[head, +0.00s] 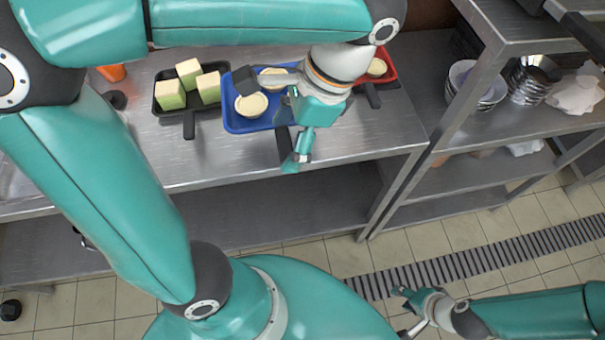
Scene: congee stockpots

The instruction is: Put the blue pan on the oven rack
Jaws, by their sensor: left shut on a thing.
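The blue pan (236,118) lies on the steel counter, with pale round pastries in it and a dark handle (283,145) pointing to the front edge. My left gripper (294,163) reaches down over the pan's right side and is shut on the handle. The gripper and wrist cover part of the pan's right side and of the handle. My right gripper (402,312) is low at the bottom right, over the floor, with its fingers apart and empty. I cannot make out an oven rack in this view.
A dark pan (187,120) with green-sided blocks stands left of the blue pan. A red pan (388,70) is close on its right, partly behind my arm. A steel shelf unit (440,140) with bowls (478,88) stands at the right. The tiled floor in front is open.

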